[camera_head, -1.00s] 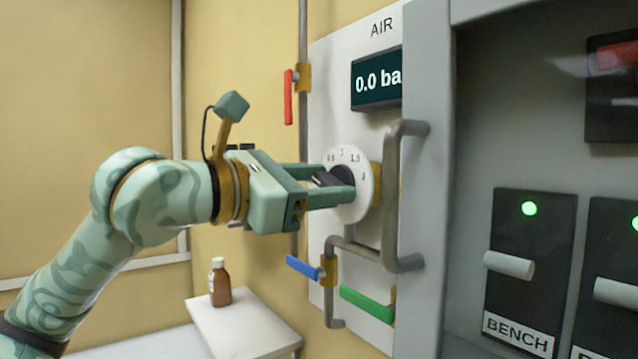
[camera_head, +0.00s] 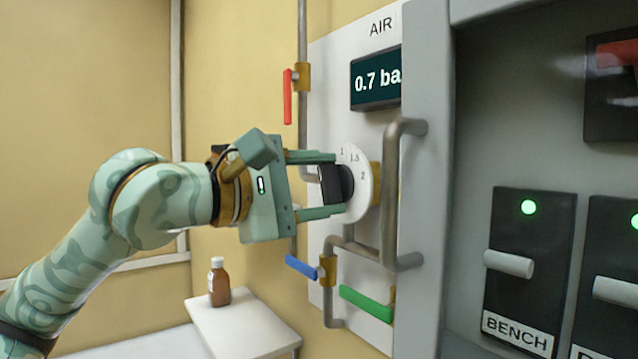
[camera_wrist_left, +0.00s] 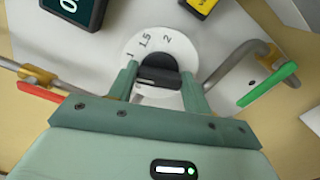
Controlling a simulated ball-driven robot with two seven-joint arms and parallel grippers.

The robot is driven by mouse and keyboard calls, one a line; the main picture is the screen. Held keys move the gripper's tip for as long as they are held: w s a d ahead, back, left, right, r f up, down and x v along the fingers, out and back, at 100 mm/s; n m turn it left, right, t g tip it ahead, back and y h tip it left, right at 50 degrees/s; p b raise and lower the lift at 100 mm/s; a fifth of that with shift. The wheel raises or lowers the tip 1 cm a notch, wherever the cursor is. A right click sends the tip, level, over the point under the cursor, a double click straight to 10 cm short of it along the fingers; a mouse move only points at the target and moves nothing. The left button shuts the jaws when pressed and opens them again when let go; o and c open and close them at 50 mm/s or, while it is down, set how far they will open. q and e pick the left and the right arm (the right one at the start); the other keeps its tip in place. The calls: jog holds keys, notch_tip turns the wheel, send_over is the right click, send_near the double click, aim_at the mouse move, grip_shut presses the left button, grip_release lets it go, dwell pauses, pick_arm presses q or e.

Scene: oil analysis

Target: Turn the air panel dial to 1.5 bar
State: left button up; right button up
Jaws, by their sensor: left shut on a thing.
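The air panel dial (camera_head: 357,180) is a white disc with printed numbers and a black knob (camera_head: 336,184) on the AIR panel (camera_head: 322,75). The display (camera_head: 376,80) above it reads 0.7 ba, its right end hidden by the grey cabinet. My left gripper (camera_head: 322,185) is shut on the black knob, one finger above it and one below. In the left wrist view the knob (camera_wrist_left: 160,72) sits between the fingers, with 1, 1.5 and 2 showing on the disc (camera_wrist_left: 137,52). My right gripper is not in view.
A grey pipe handle (camera_head: 391,190) stands just right of the dial. Red (camera_head: 287,97), blue (camera_head: 301,267) and green (camera_head: 366,304) valve levers surround it. A brown bottle (camera_head: 218,283) stands on a white shelf (camera_head: 245,325) below. BENCH switch (camera_head: 527,270) is at right.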

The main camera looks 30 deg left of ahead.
pick_arm(q)
jog(key=m, duration=0.5)
jog(key=shift+f+m, duration=0.1)
jog(key=shift+m, duration=0.2)
jog(key=m+p, duration=0.1)
jog(key=m, duration=0.3)
jog(key=shift+f+m, duration=0.15)
jog(key=shift+m, duration=0.25)
jog(key=o, duration=1)
jog(key=b+v, duration=0.7)
jog(key=v, duration=0.9)
jog(key=shift+s+a+b, duration=0.1)
jog(key=shift+b, duration=0.3)
